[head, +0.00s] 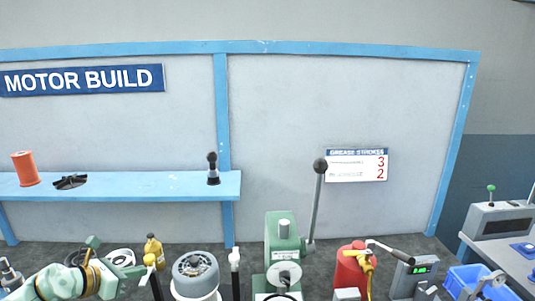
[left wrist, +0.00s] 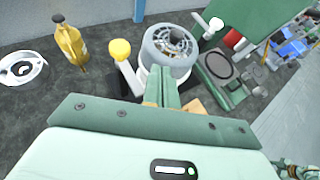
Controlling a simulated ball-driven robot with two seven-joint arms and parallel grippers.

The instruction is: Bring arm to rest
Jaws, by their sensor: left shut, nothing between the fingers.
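My left arm comes in from the lower left in the head view. Its pale green gripper (head: 135,271) is over the near side of the bench, beside a yellow-knobbed post (head: 149,260). In the left wrist view the fingers (left wrist: 160,88) are closed together with nothing between them. Just beyond them stands a grey round motor housing (left wrist: 168,50) on a white holder; it also shows in the head view (head: 195,272). I cannot tell whether the fingertips touch the holder. My right gripper cannot be made out.
A green press (head: 284,240) with a tall lever, a red grease canister (head: 353,267) and a blue bin (head: 468,279) stand to the right. A blue shelf (head: 120,186) runs behind.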

